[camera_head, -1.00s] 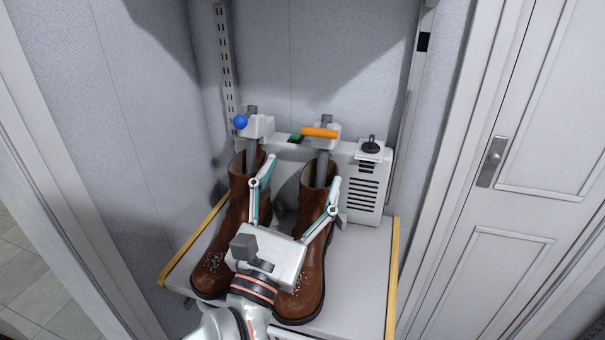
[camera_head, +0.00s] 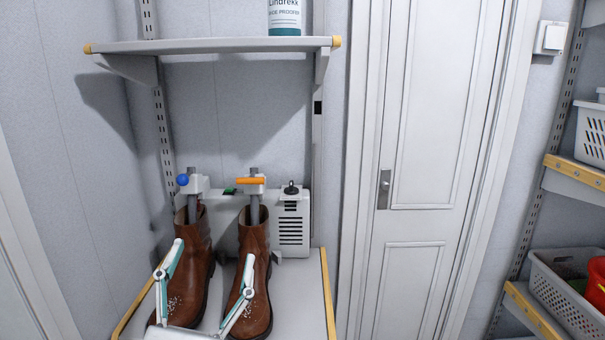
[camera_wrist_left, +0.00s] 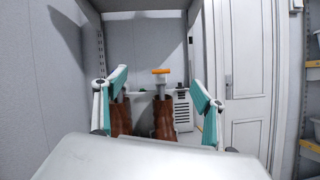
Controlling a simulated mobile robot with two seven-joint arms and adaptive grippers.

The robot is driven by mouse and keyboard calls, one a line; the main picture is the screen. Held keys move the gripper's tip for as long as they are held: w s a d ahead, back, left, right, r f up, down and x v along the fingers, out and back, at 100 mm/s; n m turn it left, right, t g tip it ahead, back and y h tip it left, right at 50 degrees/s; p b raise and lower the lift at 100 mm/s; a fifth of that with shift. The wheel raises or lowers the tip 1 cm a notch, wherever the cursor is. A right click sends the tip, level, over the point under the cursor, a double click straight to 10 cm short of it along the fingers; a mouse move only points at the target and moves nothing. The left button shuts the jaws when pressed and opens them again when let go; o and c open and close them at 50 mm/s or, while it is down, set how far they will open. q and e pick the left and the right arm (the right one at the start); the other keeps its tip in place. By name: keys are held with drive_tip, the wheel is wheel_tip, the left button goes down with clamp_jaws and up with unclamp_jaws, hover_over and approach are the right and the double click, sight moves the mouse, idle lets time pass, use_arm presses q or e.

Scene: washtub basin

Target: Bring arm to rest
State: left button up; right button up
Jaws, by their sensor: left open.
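My left gripper (camera_head: 211,280) is open and empty at the bottom of the head view, in front of two brown boots. Its two teal-and-white fingers stand wide apart, and its palm is cut off by the bottom edge. The left boot (camera_head: 197,245) and the right boot (camera_head: 254,250) stand upright on a boot dryer (camera_head: 292,222), each with a grey post in its shaft. The left wrist view shows the fingers (camera_wrist_left: 160,92) spread with the right boot (camera_wrist_left: 164,122) beyond them. My right gripper is in neither view.
The dryer stands on a low shelf (camera_head: 300,300) with yellow edges. A blue knob (camera_head: 183,180) and an orange handle (camera_head: 250,181) top the posts. An upper shelf (camera_head: 220,46) holds a bottle (camera_head: 284,16). A closed door (camera_head: 430,110) and a grey basket (camera_head: 560,285) are at right.

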use_arm(q)
drive_tip(key=s+d+m+g+h, duration=0.1)
drive_tip(key=s+d+m+h, duration=0.35)
drive_tip(key=m, duration=0.75)
drive_tip(key=s+d+m+g+h, duration=0.2)
drive_tip(key=m+h, duration=0.6)
drive_tip(key=m, duration=0.3)
wheel_tip(320, 180, down, 17)
drive_tip(key=w+m+g+y, duration=0.2)
drive_tip(key=m+g+y, duration=0.3)
drive_tip(key=m, duration=0.6)
drive_tip(key=s+a+f+m+g+y, duration=0.2)
drive_tip(key=a+f+m+g+y, duration=0.3)
drive_tip(key=a+f, duration=0.7)
drive_tip(key=s+a+f+g+y, duration=0.2)
drive_tip(key=s+a+f+y, duration=0.25)
drive_tip(key=a, duration=0.45)
drive_tip(key=s+a+f+g+y, duration=0.1)
drive_tip(key=s+a+f+y, duration=0.2)
drive_tip(key=s+a+y, duration=0.35)
drive_tip(key=w+d+f+n+t+h, duration=0.3)
drive_tip(key=d+f+h, duration=0.6)
drive_tip(key=d+f, duration=0.4)
drive_tip(key=shift+w+d+f+t, duration=0.15)
drive_tip(key=shift+d+f+t, duration=0.15)
drive_tip(key=shift+d, duration=0.75)
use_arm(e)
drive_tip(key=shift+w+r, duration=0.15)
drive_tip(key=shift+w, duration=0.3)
